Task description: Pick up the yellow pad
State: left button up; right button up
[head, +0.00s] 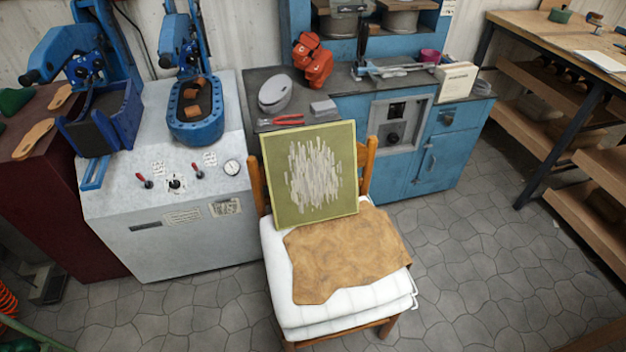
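A square yellow-olive pad (346,205) with a patch of white streaks on its face stands upright, leaning back against the backrest of a wooden chair (257,188). Its lower edge meets the seat, where a brown leather piece (345,252) lies over white cushions (340,318). The leather lies in front of the pad's lower right part. The pad is the only yellowish panel in view, and its back is hidden. Neither of my grippers shows in the head view.
Behind the chair stand a light grey machine (190,245) with blue presses and a blue cabinet (440,160) with tools on top. A wooden shelf bench (550,115) is at the right. The tiled floor (490,250) right of the chair is clear.

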aim_at(312, 173)
jog(key=k+z, duration=0.1)
jog(key=k, duration=0.55)
jog(key=z, duration=1.4)
jog(key=j+z, duration=0.1)
jog(key=z, duration=0.25)
jog(key=j, duration=1.35)
jog(key=k+j, duration=0.1)
jog(key=j, duration=1.25)
